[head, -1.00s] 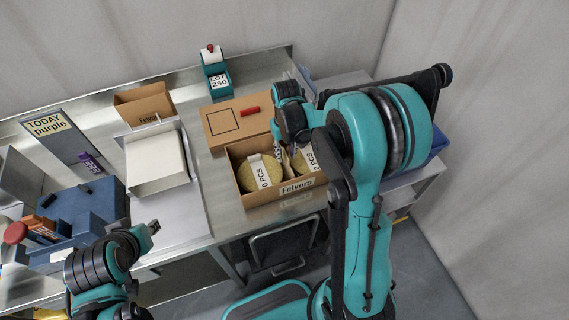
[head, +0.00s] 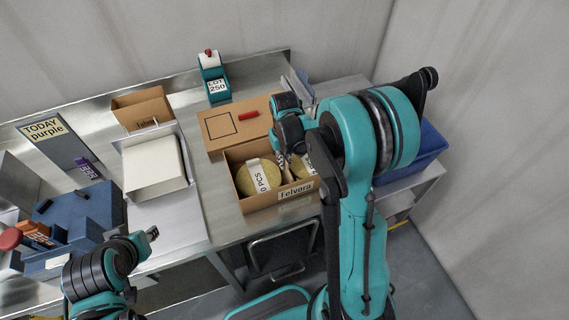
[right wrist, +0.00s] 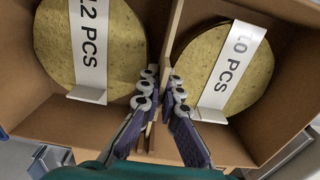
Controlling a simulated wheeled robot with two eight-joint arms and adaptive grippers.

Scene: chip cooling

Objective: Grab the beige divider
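The beige divider (right wrist: 170,42) stands upright in the cardboard box (head: 255,205) marked Felvora, between two stacks of round yellow chips. In the right wrist view, the fingers of my right gripper (right wrist: 162,84) lie on either side of the divider, close to it. I cannot tell whether they press on it. In the head view, my right gripper (head: 290,158) reaches down into the box and hides most of the divider. My left gripper (head: 151,234) is away at the lower left, with no object visible in it; its finger gap is too small to judge.
A chip stack with a "10 PCS" band (right wrist: 238,62) and one with a "12 PCS" band (right wrist: 115,42) flank the divider. A cardboard lid (head: 222,138) with a red marker lies behind the box. A white tray (head: 153,168) stands left.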

